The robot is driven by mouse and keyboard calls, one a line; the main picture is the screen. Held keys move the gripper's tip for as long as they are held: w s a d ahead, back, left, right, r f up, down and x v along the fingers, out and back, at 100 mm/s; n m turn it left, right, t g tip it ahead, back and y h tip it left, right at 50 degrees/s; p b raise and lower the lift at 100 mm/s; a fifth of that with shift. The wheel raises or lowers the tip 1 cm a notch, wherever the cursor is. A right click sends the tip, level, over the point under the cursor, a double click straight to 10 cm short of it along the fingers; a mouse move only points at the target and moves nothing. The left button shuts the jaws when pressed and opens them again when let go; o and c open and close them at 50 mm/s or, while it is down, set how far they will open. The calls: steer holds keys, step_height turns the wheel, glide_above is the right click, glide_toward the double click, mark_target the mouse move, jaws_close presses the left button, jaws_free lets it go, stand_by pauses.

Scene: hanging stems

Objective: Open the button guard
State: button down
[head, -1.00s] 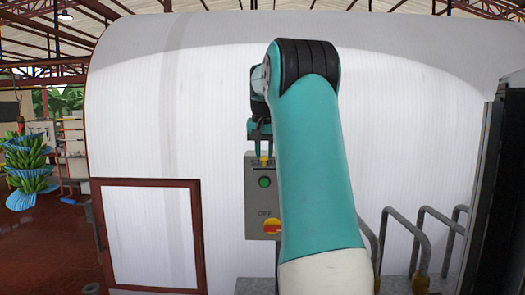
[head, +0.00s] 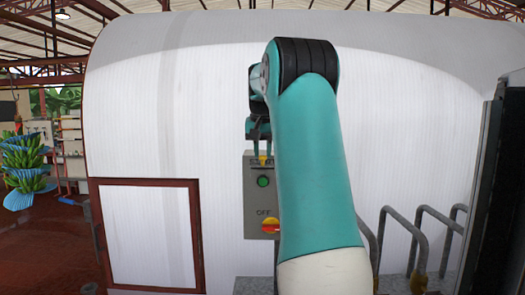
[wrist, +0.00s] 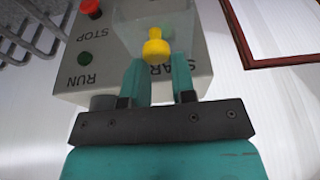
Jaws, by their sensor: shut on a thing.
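A grey control box (head: 250,205) is on the white wall, partly behind my arm in the head view. In the wrist view the box (wrist: 70,80) appears upside down, with START, STOP and RUN lettering. A clear guard (wrist: 130,25) with a yellow knob (wrist: 155,47) covers the START area; how far it is tilted is hard to tell. My gripper (wrist: 158,62) is shut on the yellow knob, one teal finger on each side. In the head view my gripper (head: 259,155) is at the top of the box.
A red button (wrist: 91,8) and a green lamp (wrist: 85,58) are beside the guard. Grey handrails (head: 420,235) stand to the right. Bananas (head: 25,165) hang at the far left.

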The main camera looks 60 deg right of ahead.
mark_target(263, 166)
steer(key=shift+d, duration=0.1)
steer(key=c, duration=0.9)
jaws_free()
steer(key=shift+d+f, duration=0.15)
steer(key=shift+d, duration=0.05)
steer(key=shift+c, duration=0.2)
steer(key=shift+a, duration=0.15)
steer(key=p+v, duration=0.4)
steer(key=v, duration=0.8)
